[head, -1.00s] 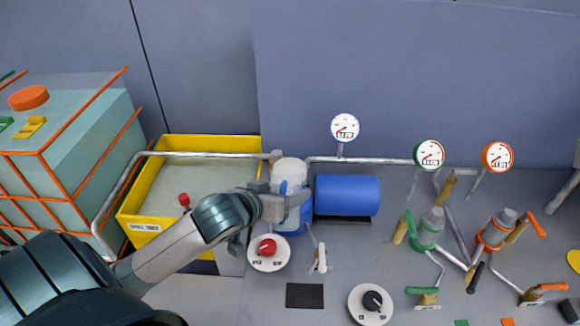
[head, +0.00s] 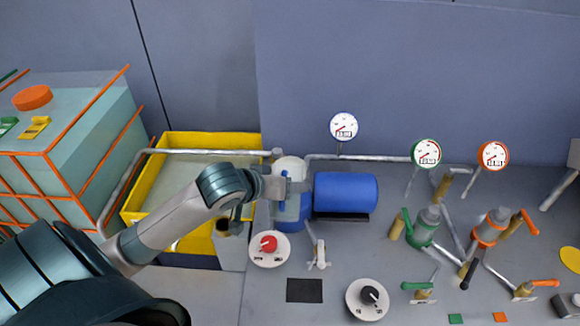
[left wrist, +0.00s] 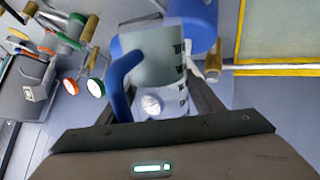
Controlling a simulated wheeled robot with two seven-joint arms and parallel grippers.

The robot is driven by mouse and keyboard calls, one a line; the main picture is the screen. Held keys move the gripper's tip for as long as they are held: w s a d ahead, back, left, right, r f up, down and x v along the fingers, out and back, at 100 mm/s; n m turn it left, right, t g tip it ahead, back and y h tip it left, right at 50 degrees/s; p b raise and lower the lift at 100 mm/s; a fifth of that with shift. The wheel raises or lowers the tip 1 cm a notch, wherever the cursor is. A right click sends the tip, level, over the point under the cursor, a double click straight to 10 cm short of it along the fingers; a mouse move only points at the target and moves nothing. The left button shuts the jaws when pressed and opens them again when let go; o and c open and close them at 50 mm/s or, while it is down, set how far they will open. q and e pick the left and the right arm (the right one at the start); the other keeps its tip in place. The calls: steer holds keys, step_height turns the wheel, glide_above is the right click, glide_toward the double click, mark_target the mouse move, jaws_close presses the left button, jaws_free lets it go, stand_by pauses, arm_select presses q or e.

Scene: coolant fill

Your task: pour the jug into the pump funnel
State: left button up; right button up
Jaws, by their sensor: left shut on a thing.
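My left gripper (head: 288,187) is shut on the jug (head: 290,168), a pale, translucent vessel with a blue handle. In the left wrist view the jug (left wrist: 157,58) lies between my fingers, with dark marks on its side and its handle at left. In the head view the jug is above or in front of a blue upright body (head: 292,214), left of the blue horizontal pump cylinder (head: 345,193). The pump funnel cannot be made out; the jug and gripper may hide it. I cannot tell how far the jug is tilted. My right gripper is out of view.
A yellow bin (head: 190,140) stands behind my left arm, with a grey pipe (head: 215,152) along it. A red-knob dial (head: 268,245) and black-knob dial (head: 369,298) lie in front. Green (head: 424,230) and orange (head: 490,230) valve fittings stand at right.

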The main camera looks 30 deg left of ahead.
arm_select(q)
steer(key=shift+w+a+r, duration=0.1)
steer(key=shift+w+r, duration=0.05)
steer(key=shift+r+p, duration=0.15)
steer(key=shift+p, duration=0.25)
steer(key=shift+g+p, duration=0.3)
steer(key=shift+g, duration=0.1)
steer(key=shift+r, duration=0.15)
steer(key=shift+r+h+p, duration=0.1)
steer(key=shift+h+p, duration=0.2)
steer(key=shift+p, duration=0.05)
steer(key=shift+r+n+g, duration=0.1)
steer(key=shift+n+g, duration=0.2)
steer(key=shift+g, duration=0.1)
steer(key=shift+w+p, duration=0.1)
steer(key=shift+p, duration=0.2)
steer(key=shift+s+r+g, duration=0.2)
steer(key=shift+g, duration=0.1)
steer(key=shift+w+p, duration=0.25)
steer(key=shift+p, duration=0.05)
